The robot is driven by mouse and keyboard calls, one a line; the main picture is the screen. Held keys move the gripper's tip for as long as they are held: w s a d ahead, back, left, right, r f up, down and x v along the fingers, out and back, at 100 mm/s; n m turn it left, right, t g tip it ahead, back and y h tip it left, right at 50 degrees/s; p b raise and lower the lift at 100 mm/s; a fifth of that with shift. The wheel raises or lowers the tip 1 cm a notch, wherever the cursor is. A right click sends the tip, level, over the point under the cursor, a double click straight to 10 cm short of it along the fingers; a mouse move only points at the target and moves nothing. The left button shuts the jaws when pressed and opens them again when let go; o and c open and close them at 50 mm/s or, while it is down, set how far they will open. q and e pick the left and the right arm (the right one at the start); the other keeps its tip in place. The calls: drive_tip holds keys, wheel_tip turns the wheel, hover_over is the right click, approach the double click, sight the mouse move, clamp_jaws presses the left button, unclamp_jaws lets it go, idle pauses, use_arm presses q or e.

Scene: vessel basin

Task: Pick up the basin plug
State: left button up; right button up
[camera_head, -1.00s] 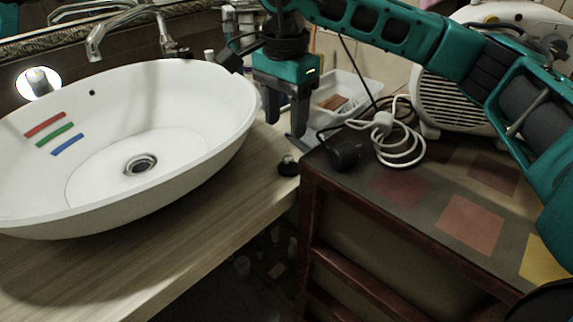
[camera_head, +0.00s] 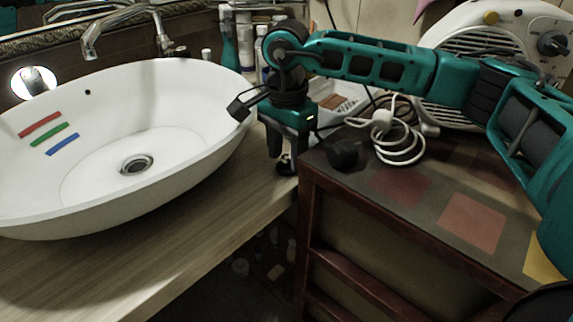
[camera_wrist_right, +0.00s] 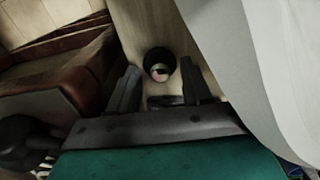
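The basin plug (camera_head: 284,166) is a small dark round piece on the wooden counter, right of the white basin (camera_head: 215,137) and close to the cabinet corner. My right gripper (camera_head: 287,152) points down above it, with its fingers partly covering it. In the right wrist view the plug (camera_wrist_right: 159,65) shows as a dark disc with a lighter, shiny middle, lying between and slightly beyond the tips of the open fingers (camera_wrist_right: 161,78). No contact with the plug can be made out. My left gripper is not in view.
The basin wall (camera_wrist_right: 240,60) rises close on the right in the wrist view. The red-brown cabinet (camera_head: 312,178) stands just right of the plug, carrying a coiled white cable (camera_head: 400,146) and a black plug-like piece (camera_head: 343,154). Bottles (camera_head: 246,48) stand behind. The front counter is clear.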

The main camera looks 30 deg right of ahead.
clamp_jaws()
drive_tip(key=shift+r, duration=0.1)
idle(0.3)
